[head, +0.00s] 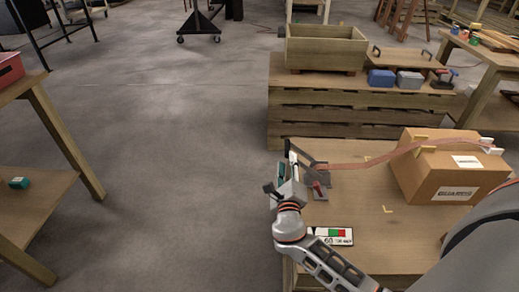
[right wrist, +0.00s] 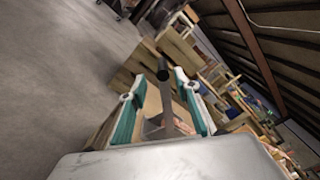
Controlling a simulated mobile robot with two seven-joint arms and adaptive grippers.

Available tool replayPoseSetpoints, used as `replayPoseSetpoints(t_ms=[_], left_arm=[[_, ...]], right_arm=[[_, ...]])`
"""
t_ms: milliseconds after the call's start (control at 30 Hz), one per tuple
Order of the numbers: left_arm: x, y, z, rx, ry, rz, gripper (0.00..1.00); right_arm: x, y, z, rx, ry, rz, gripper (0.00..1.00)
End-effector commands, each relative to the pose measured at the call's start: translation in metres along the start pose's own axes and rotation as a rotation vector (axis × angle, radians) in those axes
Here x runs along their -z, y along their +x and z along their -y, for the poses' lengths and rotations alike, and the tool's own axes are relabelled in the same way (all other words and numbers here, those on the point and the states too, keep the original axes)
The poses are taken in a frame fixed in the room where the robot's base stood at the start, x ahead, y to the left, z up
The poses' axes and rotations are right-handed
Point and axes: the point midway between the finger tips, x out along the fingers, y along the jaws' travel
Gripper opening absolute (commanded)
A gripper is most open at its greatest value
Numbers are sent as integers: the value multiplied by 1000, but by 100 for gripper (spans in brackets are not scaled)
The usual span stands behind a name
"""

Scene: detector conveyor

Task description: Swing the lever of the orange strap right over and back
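The orange strap (head: 390,153) runs from a metal ratchet across the bench and over a cardboard box (head: 455,160). The ratchet's grey lever (head: 306,158) stands up at the bench's left edge and ends in a dark crossbar handle. My right gripper (head: 291,172) is at the lever, on its near left side. In the right wrist view, its teal-padded fingers (right wrist: 162,93) are spread, with the lever and its dark handle (right wrist: 163,69) between and beyond them. I cannot tell whether either finger touches the lever. My left gripper is out of view.
The wooden bench (head: 390,230) carries a label card (head: 330,236) with a coloured scale. Behind it, a pallet stack (head: 350,105) holds a wooden crate (head: 326,50) and small boxes. A wooden table (head: 30,205) stands at left. The floor between is clear.

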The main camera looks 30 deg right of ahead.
Motion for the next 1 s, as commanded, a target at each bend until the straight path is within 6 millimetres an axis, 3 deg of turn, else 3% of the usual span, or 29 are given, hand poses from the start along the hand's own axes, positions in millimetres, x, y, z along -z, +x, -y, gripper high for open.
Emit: replayPoseSetpoints(t_ms=[167, 600, 1000], left_arm=[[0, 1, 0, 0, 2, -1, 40], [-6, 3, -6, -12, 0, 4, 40], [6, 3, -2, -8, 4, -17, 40]], right_arm=[[2, 12, 6, 13, -17, 8, 32], [3, 71, 5, 9, -16, 6, 32], [1, 78, 6, 10, -14, 6, 29]])
